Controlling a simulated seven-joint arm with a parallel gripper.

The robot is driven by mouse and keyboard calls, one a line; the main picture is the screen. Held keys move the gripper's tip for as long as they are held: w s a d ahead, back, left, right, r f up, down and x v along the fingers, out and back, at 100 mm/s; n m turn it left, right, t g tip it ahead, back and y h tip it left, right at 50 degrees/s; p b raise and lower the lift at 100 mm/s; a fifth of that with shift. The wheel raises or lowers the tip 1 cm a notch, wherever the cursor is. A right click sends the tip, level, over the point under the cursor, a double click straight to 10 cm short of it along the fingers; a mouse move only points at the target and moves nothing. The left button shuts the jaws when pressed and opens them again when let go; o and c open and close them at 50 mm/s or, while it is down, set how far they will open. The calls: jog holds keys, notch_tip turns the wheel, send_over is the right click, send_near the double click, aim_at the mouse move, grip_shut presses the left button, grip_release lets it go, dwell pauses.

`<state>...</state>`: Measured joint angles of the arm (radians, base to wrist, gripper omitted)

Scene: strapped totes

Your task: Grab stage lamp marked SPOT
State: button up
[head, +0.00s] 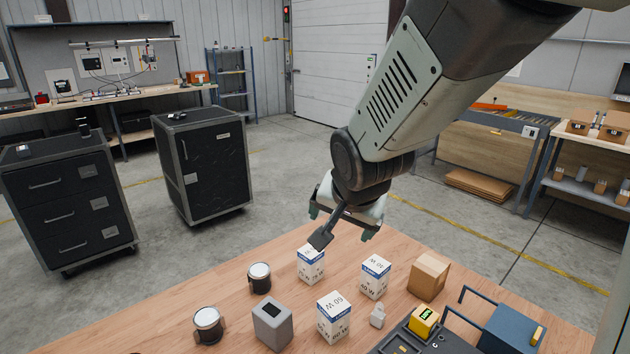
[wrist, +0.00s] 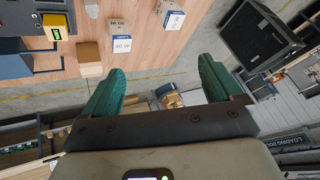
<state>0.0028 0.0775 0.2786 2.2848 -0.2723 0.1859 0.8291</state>
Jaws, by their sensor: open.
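Two short dark cylinders with pale round tops, which look like lamps, stand on the wooden table: one lamp (head: 259,278) left of the bulb boxes, the other lamp (head: 208,326) nearer the front left, with side brackets. No SPOT marking is readable on either, so I cannot tell which is the named one. My gripper (head: 340,224) is above the table's far edge, to the right of both lamps and apart from them. In the wrist view my gripper (wrist: 163,90) has its green fingers spread wide, with nothing held. Neither lamp is clearly visible there.
White-and-blue bulb boxes (head: 333,316), a grey box (head: 272,323) and a cardboard box (head: 429,276) crowd the table (head: 240,315). A dark tray (head: 440,343) with a yellow block (head: 424,320) and a blue case (head: 512,328) are at front right. Black cabinets (head: 203,165) stand beyond.

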jog(key=w+a+f+m+y, duration=0.1)
jog(key=w+a+f+y, duration=0.15)
jog(key=a+f, duration=0.4)
jog(key=m+t+y, duration=0.2)
jog(key=m+y, duration=0.9)
jog(key=m, duration=0.7)
send_over(203, 318)
jog(key=d, duration=0.2)
notch_tip(203, 318, down, 18)
jog(key=shift+w+a+r, duration=0.1)
jog(key=shift+w, duration=0.05)
jog(key=shift+a+f+m+t, duration=0.2)
jog(key=shift+m+t, duration=0.3)
jog(key=shift+m, duration=0.4)
jog(key=shift+s+f, duration=0.2)
jog(key=shift+f, duration=0.4)
notch_tip(203, 318, down, 6)
jog(key=shift+f, duration=0.1)
jog(key=shift+w+a+r, duration=0.25)
jog(key=shift+w+a, duration=0.2)
jog(key=shift+a, duration=0.25)
jog(key=shift+w+a, duration=0.4)
jog(key=shift+a, duration=0.15)
jog(key=shift+c, duration=0.4)
